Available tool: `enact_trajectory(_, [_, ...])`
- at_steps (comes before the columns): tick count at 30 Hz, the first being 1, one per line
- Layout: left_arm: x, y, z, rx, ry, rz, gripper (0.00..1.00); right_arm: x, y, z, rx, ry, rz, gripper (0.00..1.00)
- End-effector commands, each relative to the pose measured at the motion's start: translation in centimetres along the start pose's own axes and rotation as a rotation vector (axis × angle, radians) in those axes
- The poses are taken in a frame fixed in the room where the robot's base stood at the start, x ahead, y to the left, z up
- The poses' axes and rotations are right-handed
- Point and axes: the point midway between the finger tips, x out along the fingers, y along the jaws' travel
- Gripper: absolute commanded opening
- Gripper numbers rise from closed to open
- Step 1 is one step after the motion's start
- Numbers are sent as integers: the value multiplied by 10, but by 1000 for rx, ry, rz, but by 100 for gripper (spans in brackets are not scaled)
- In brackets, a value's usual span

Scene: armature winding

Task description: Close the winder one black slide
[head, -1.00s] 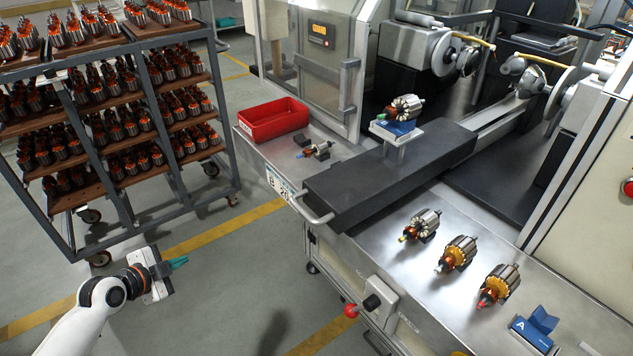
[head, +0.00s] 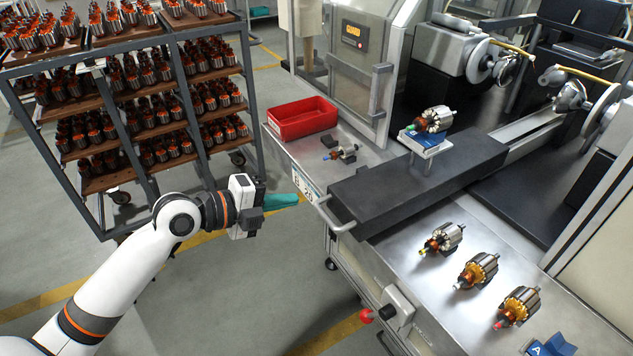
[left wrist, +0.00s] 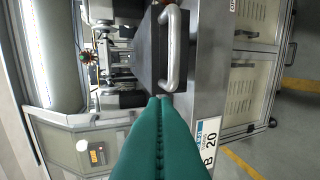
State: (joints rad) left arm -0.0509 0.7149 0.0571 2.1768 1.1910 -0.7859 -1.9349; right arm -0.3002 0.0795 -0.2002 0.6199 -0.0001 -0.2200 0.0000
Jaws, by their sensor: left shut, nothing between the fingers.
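The black slide (head: 405,182) extends out of the winder over the steel bench, with a metal handle (head: 337,214) on its near left end. An armature (head: 434,120) rests on a blue and white holder (head: 426,141) on top of the slide. My left gripper (head: 292,201) has its green fingers shut and empty, to the left of the handle and apart from it. In the left wrist view the fingers (left wrist: 159,140) point toward the slide's handle (left wrist: 174,48). My right gripper is out of view.
A red bin (head: 301,119) and a small shaft part (head: 343,152) sit on the bench left of the slide. Three armatures (head: 477,270) and a blue holder (head: 552,346) stand to the right. A rack of armatures (head: 150,110) is at left. A red knob (head: 367,316) juts from the front.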

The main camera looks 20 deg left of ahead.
Motion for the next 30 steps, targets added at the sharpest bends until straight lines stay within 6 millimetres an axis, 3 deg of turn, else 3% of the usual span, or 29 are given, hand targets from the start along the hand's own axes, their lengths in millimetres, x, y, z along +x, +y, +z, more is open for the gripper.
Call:
enact_trajectory(1, [10, 8, 2, -5, -4, 5, 0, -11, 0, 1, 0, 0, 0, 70])
enact_trajectory(5, [36, 6, 2, -5, -3, 4, 0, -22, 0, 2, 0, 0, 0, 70])
enact_trajectory(12, [62, 13, 0, -4, 0, 1, 0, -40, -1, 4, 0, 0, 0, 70])
enact_trajectory(30, [73, 12, 0, 1, 0, 0, 0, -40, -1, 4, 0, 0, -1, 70])
